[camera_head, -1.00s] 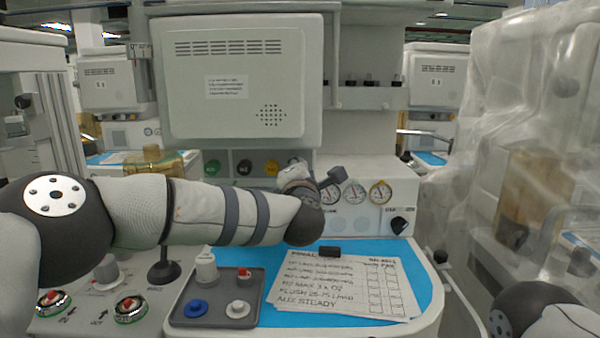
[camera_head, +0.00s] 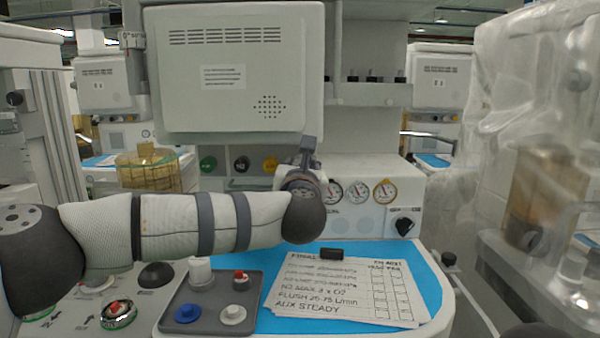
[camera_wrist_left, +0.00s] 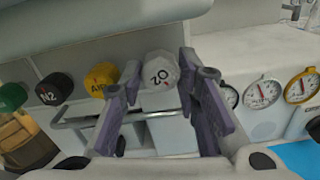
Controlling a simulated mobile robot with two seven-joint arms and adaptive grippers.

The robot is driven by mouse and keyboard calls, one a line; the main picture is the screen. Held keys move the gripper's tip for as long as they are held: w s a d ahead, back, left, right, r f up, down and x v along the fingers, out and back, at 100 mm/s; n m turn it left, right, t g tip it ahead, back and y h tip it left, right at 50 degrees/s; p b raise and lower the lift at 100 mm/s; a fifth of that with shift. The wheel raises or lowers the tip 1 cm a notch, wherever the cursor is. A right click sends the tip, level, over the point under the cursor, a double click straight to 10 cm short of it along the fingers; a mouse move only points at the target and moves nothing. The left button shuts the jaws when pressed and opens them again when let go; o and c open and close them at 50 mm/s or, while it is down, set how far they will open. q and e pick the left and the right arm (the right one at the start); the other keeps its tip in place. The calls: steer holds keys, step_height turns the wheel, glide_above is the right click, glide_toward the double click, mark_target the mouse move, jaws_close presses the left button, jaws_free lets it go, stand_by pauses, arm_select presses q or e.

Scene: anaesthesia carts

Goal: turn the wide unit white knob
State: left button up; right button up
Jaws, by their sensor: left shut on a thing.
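The white knob marked O2 (camera_wrist_left: 161,73) shows in the left wrist view, on the panel in a row with the coloured knobs. My left gripper (camera_wrist_left: 160,80) has one purple-grey finger on each side of it and is shut on it. In the head view the left gripper (camera_head: 308,152) reaches the panel under the large screen housing, and its wrist hides the white knob. My right gripper is out of view.
Beside it are a yellow knob (camera_wrist_left: 102,76), a black N2 knob (camera_wrist_left: 54,89) and a green knob (camera_wrist_left: 12,97). Gauges (camera_head: 358,192) are to the right. Below are a grey tray (camera_head: 210,308) with small knobs and papers (camera_head: 340,292) on a blue mat. A wrapped unit (camera_head: 535,120) stands right.

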arm_select(q)
steer(key=shift+n+b, duration=0.85)
steer(key=shift+n, duration=1.05)
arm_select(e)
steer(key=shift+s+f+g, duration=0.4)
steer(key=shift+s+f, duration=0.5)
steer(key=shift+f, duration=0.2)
arm_select(q)
steer(key=shift+r, duration=0.1)
steer(key=o, duration=1.2)
steer(key=shift+c, duration=0.2)
steer(key=s, duration=1.2)
